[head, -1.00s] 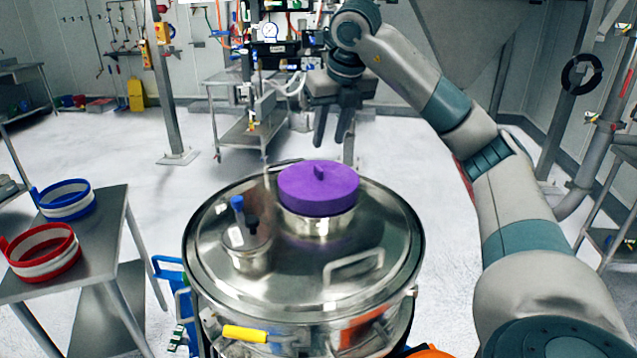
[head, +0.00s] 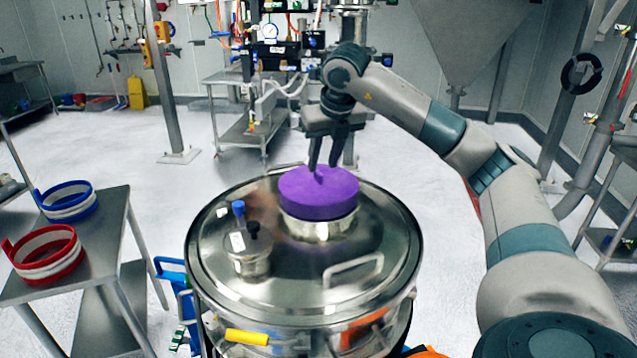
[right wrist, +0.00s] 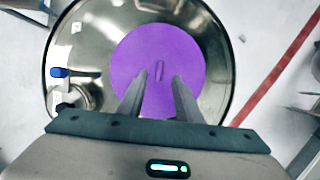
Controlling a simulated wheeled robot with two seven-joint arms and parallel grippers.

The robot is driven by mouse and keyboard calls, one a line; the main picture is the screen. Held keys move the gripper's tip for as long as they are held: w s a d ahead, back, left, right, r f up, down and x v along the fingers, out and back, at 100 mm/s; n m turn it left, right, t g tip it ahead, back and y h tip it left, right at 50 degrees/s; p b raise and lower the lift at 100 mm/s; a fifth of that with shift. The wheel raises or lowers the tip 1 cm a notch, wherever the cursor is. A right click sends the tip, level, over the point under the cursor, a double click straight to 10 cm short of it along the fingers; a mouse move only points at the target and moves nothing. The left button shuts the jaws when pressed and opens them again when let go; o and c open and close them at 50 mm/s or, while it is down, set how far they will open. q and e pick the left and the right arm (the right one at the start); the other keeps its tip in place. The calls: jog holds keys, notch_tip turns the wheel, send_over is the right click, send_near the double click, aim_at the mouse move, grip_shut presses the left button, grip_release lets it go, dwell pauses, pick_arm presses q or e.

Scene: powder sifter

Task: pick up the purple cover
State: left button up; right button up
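The purple cover (head: 318,196) is a round disc on the short metal neck (head: 318,228) of the big steel sifter lid (head: 300,265). In the right wrist view the cover (right wrist: 140,62) shows a small raised tab (right wrist: 159,71) in its middle. My right gripper (head: 322,168) is open and points down over the cover, at the tab. In the right wrist view its fingers (right wrist: 155,85) stand on both sides of the tab, apart from it. I cannot tell whether the fingertips touch the cover. My left gripper is not in view.
A small port with a blue-topped part (head: 239,212) stands on the lid left of the cover. A bent handle (head: 353,270) is on the lid's front right. A side table (head: 100,245) at left holds blue (head: 68,202) and red (head: 46,255) rings.

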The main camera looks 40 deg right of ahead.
aim_at(319, 173)
jog(key=p+x, duration=0.1)
jog(key=x, duration=0.2)
jog(key=shift+w+r+p, duration=0.15)
jog(key=shift+p, duration=0.2)
jog(key=shift+w+f, duration=0.2)
jog(key=shift+f, duration=0.35)
grip_shut()
